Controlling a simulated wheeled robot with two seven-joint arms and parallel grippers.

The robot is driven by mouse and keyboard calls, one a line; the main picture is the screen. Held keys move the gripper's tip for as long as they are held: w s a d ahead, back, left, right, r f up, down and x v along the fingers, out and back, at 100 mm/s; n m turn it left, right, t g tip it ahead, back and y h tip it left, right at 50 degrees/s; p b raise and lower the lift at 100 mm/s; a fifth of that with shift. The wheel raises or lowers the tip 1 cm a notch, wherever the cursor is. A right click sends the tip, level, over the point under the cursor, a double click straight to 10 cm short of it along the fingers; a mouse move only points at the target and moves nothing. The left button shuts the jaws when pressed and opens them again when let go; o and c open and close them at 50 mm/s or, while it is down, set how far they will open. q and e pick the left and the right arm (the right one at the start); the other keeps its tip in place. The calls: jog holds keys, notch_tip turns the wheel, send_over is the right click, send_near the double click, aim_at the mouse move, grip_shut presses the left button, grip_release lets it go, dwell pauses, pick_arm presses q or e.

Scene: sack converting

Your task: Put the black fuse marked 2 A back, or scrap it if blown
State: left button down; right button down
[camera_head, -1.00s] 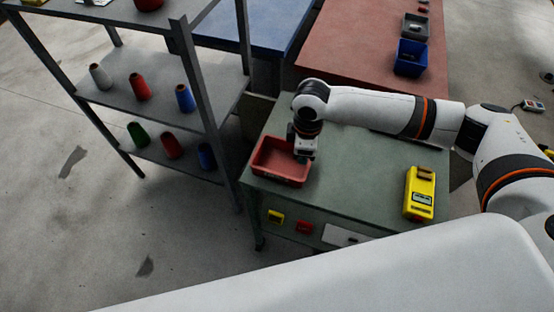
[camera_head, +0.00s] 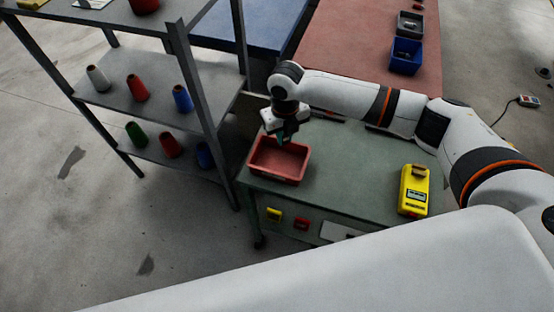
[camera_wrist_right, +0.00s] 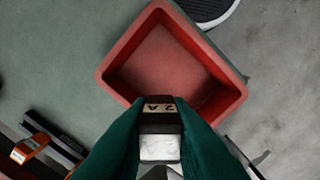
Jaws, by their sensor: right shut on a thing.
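My right gripper (camera_head: 283,139) is above the back side of the red bin (camera_head: 276,176). In the right wrist view its teal fingers (camera_wrist_right: 158,130) are shut on the black fuse (camera_wrist_right: 158,105), whose label reads 2 A. A pale silvery face shows below the label; I cannot tell from it whether the fuse is blown. The fuse is in front of the near edge of the red bin (camera_wrist_right: 160,60) in that view. The visible inside of the bin is empty. A yellow meter (camera_head: 414,192) with a display stands at the right of the green bench. My left gripper is not in view.
The green bench top (camera_head: 350,185) is clear between bin and meter. A grey shelf rack (camera_head: 190,80) with coloured cones stands close on the left. A dark strip (camera_wrist_right: 55,140) and an orange-topped part (camera_wrist_right: 28,148) lie at lower left in the wrist view. A blue bin (camera_head: 406,56) is farther back.

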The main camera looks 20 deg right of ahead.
jog(key=shift+f, duration=0.25)
jog(key=b, duration=0.6)
send_over(283, 160)
notch_tip(283, 160, down, 6)
jog(key=shift+r, duration=0.2)
jog(key=c, duration=1.3)
grip_release()
jog(key=shift+o, duration=0.2)
jog(key=shift+r, duration=0.1)
notch_tip(283, 160, up, 12)
jog(key=shift+f+b, duration=0.1)
jog(key=shift+b, duration=0.55)
